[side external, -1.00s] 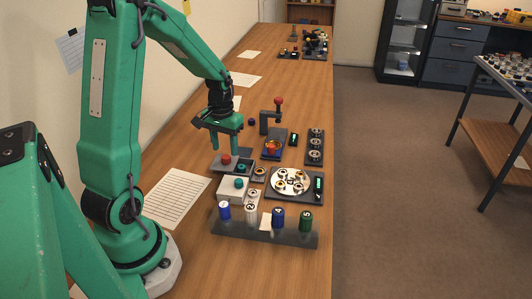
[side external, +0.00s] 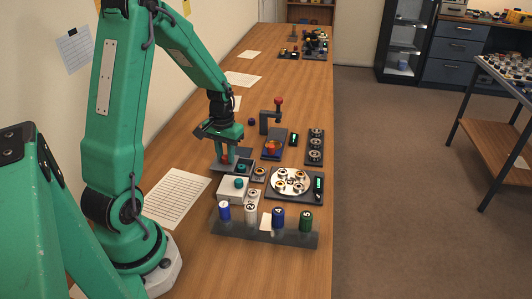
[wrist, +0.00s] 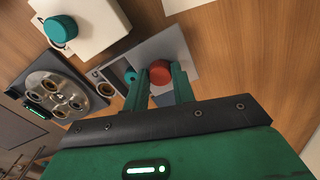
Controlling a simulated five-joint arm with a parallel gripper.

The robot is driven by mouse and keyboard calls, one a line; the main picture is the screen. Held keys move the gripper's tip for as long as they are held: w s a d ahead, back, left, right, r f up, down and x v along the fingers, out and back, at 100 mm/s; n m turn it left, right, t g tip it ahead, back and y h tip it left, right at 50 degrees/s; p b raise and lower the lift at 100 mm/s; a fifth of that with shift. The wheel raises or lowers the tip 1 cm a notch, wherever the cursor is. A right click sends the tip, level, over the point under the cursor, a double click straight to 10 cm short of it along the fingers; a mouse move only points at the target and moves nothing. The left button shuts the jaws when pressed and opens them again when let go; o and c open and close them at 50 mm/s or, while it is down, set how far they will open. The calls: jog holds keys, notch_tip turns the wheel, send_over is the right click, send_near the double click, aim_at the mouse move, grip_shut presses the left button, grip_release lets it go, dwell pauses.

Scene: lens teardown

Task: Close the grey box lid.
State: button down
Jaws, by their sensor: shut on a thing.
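The grey box (side external: 246,173) stands on the bench below my gripper, partly hidden by the fingers. Its flat grey lid (wrist: 174,46) carries a red knob (wrist: 160,70) and sits off to one side, leaving part of the box open. A teal round part (wrist: 130,76) shows in the opening, beside the knob. My gripper (side external: 230,156) points down with its fingers on either side of the red knob, shut on it. In the wrist view, the fingers (wrist: 159,82) also flank the knob.
A white box (side external: 231,192) with a teal knob stands just in front. A round plate with metal parts (side external: 291,181) lies to the right. A rack of coloured cylinders (side external: 265,232) is nearer. Red-topped post (side external: 278,102) stands behind. A paper sheet (side external: 172,197) lies left.

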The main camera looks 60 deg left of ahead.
jog(key=shift+w+d, duration=2)
jog(key=shift+w, duration=0.1)
jog(key=c, duration=1.1)
grip_release()
jog(key=shift+c, duration=0.2)
notch_tip(320, 180, up, 8)
jog(key=shift+f, duration=0.1)
